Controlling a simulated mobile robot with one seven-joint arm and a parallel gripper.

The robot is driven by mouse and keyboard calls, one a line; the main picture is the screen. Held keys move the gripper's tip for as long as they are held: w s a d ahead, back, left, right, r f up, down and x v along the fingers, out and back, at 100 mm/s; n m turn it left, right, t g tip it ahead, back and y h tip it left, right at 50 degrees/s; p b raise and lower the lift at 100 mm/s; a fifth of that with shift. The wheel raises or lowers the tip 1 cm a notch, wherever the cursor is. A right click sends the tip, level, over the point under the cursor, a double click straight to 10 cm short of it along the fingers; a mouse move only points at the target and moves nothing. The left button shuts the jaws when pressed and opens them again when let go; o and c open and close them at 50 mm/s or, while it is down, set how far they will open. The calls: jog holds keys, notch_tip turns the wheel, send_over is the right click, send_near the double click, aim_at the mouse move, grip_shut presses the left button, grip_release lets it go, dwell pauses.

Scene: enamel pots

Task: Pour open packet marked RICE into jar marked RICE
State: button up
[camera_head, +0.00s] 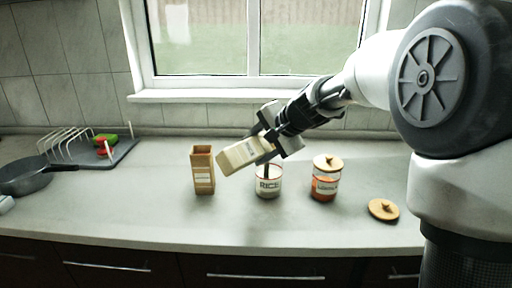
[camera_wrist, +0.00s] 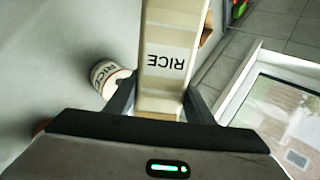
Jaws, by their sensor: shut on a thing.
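The packet marked RICE (camera_head: 240,154) is held in my gripper (camera_head: 270,143), tilted well over towards horizontal with its far end down to the left. In the wrist view the packet (camera_wrist: 170,40) shows its RICE label between the two fingers of my gripper (camera_wrist: 158,100). The jar marked RICE (camera_head: 268,187) stands upright on the counter without a lid, below and slightly right of the packet. This jar also shows in the wrist view (camera_wrist: 108,75), left of the packet. The packet's mouth and any grain flow cannot be made out.
An open brown packet (camera_head: 203,178) stands left of the jar. A lidded jar with orange contents (camera_head: 326,186) stands to its right, and a loose wooden lid (camera_head: 384,209) lies further right. A pan (camera_head: 24,177) and dish rack (camera_head: 70,145) are far left. The counter's front is clear.

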jog(key=shift+w+d+r+m+g+p, duration=0.15)
jog(key=shift+r+m+g+p, duration=0.15)
jog(key=shift+p, duration=0.3)
jog(key=shift+f, duration=0.1)
dwell(0.5)
jog(key=shift+n+t+b, duration=0.4)
jog(key=shift+b, duration=0.45)
jog(key=shift+a+r+n+t+h+b, duration=0.2)
jog(key=shift+r+n+t+h+b, duration=0.35)
jog(key=shift+t+h, duration=0.3)
jog(key=shift+r+t, duration=0.1)
jog(key=shift+t, duration=0.15)
jog(key=shift+d+h, duration=0.2)
jog(key=shift+h, duration=0.05)
jog(key=shift+p, duration=0.3)
